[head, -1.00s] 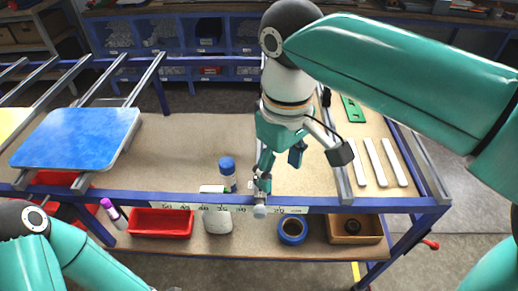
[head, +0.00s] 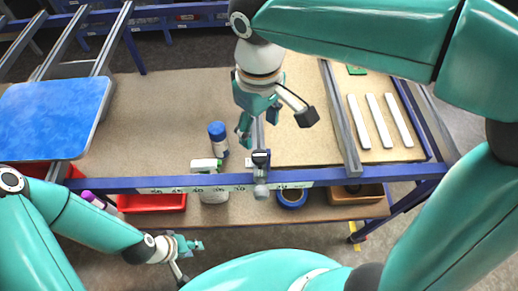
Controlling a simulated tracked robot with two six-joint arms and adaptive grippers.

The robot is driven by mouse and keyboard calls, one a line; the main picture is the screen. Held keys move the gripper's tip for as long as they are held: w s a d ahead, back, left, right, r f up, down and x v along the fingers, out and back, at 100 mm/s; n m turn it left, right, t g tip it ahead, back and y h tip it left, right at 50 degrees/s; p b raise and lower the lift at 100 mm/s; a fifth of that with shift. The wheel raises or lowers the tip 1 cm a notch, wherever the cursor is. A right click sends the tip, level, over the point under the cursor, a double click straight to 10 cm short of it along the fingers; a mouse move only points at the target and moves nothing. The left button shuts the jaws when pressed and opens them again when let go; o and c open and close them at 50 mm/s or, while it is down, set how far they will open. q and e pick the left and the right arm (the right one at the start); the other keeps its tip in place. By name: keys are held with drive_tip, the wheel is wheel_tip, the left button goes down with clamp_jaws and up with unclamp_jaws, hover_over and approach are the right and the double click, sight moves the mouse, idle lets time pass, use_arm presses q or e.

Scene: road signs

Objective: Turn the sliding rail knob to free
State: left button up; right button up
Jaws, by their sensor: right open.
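The sliding rail knob (head: 261,191) is a small grey round knob on the front of the blue rail (head: 340,178). It sits below a dark and grey slider block (head: 260,160) near the scale strip (head: 215,188). My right gripper (head: 272,126) is open above and behind the block, with its fingers spread and pointing down. It appears empty and apart from the knob. My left gripper (head: 195,245) is low in front of the table, left of the knob. Its fingers are small and seen from the side, so their opening is unclear. The knob's setting is not readable.
A blue tape roll (head: 292,198), a red bin (head: 150,202) and a wooden box (head: 345,194) are below the rail. White strips (head: 379,120) lie at right.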

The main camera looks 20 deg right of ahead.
sight(260, 155)
wheel_tip(260, 155, down, 9)
drive_tip(key=shift+s+f, duration=0.1)
drive_tip(key=shift+c, duration=0.2)
drive_tip(key=c, duration=1.1)
